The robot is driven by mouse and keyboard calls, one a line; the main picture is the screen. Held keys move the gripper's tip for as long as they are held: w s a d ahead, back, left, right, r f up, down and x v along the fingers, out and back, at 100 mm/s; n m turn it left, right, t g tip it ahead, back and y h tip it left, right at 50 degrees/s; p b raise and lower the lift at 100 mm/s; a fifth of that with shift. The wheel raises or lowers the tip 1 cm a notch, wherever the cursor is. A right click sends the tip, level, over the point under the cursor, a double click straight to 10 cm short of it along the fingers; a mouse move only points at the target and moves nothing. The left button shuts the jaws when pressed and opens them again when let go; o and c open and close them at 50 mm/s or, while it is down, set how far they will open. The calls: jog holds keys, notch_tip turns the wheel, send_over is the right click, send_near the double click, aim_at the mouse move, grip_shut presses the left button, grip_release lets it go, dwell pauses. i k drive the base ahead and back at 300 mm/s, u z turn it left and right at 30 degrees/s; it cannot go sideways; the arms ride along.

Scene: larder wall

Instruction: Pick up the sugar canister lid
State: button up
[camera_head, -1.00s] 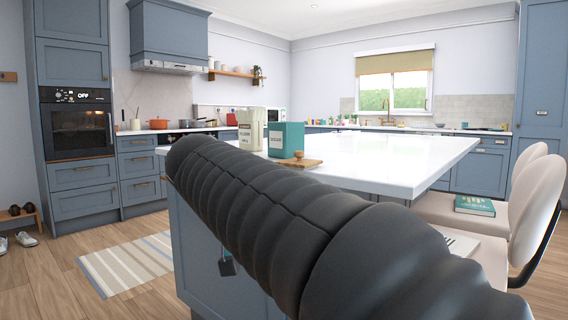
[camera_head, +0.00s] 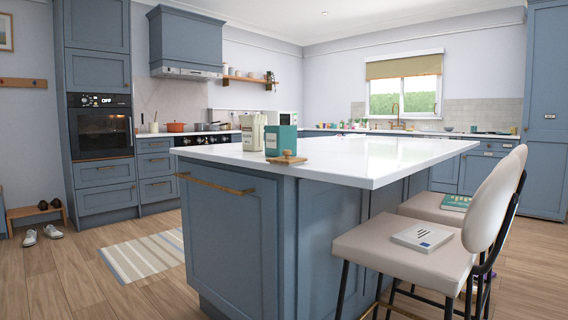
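A wooden lid with a round knob (camera_head: 287,157) lies flat on the white island top near its front edge. It is right in front of a teal canister (camera_head: 280,141), whose label is too small to read. A cream canister (camera_head: 251,131) with dark lettering stands just left of the teal one. I cannot tell for sure which canister is the sugar one. My gripper is not in view.
The white island worktop (camera_head: 370,155) is clear to the right of the canisters. Two cream stools stand at its right side, the near seat (camera_head: 390,250) holding a book (camera_head: 421,237). A striped rug (camera_head: 143,254) lies left. Shoes (camera_head: 41,235) are on the floor at far left.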

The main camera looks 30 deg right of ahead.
aim_at(286, 161)
jog(key=u, duration=0.8)
jog(key=i, duration=0.75)
jog(key=z, duration=1.05)
